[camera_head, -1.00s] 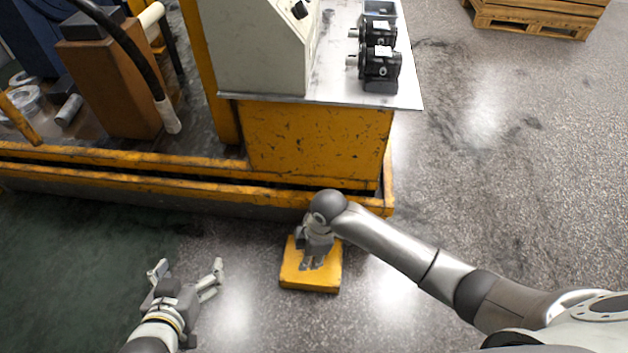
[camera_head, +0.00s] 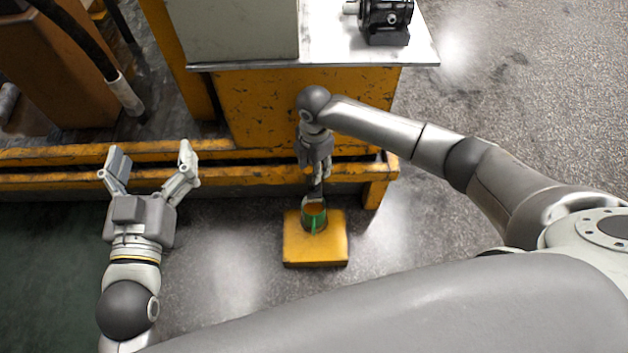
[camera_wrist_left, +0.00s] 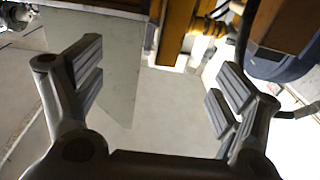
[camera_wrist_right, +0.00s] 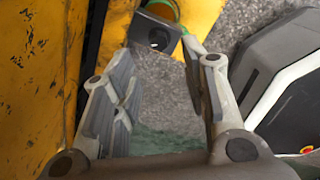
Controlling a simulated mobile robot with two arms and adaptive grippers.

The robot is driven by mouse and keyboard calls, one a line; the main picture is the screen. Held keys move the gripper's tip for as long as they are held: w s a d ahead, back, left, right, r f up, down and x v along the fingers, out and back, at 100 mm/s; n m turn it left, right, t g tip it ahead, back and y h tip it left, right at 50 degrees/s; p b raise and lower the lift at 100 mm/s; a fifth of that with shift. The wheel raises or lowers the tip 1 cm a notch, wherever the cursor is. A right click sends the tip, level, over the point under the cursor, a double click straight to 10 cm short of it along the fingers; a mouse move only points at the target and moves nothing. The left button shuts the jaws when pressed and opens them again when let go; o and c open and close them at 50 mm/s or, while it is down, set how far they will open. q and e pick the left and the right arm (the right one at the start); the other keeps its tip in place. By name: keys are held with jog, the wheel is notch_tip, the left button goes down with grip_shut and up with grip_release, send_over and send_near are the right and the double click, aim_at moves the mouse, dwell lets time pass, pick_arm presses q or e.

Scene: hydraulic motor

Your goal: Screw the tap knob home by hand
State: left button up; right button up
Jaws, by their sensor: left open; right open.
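My right gripper (camera_head: 316,190) hangs just behind a small upright part (camera_head: 314,217) with green and orange on it, which stands on a yellow block (camera_head: 295,248). In the right wrist view a dark grey square piece (camera_wrist_right: 157,34) with a round black hole and a green ring (camera_wrist_right: 164,8) behind it lies just beyond the fingertips. I cannot tell whether this piece is the tap knob. The right fingers (camera_wrist_right: 157,62) are open with nothing between them. My left gripper (camera_head: 152,157) is open and empty at the left, its fingers (camera_wrist_left: 157,70) wide apart.
A yellow low rail (camera_head: 60,180) runs across behind the yellow block. Behind it stands a worn yellow cabinet (camera_head: 270,105) with a metal top (camera_head: 420,50) bearing a black motor (camera_head: 385,20). The grey floor (camera_head: 500,130) at right is clear.

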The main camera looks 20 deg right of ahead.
aim_at(314, 186)
notch_tip(314, 186, down, 4)
jog(key=shift+r+b, duration=0.1)
jog(key=shift+b, duration=0.65)
notch_tip(314, 186, down, 4)
jog(key=shift+r+b, duration=0.2)
jog(key=shift+b, duration=0.55)
pick_arm(q)
jog(key=s+r+t+h, duration=0.3)
jog(key=s+r+t, duration=0.3)
jog(key=r+t, duration=0.3)
jog(key=shift+r, duration=1.95)
pick_arm(e)
jog(key=shift+f, duration=0.25)
pick_arm(q)
jog(key=shift+d, duration=0.1)
pick_arm(e)
grip_shut()
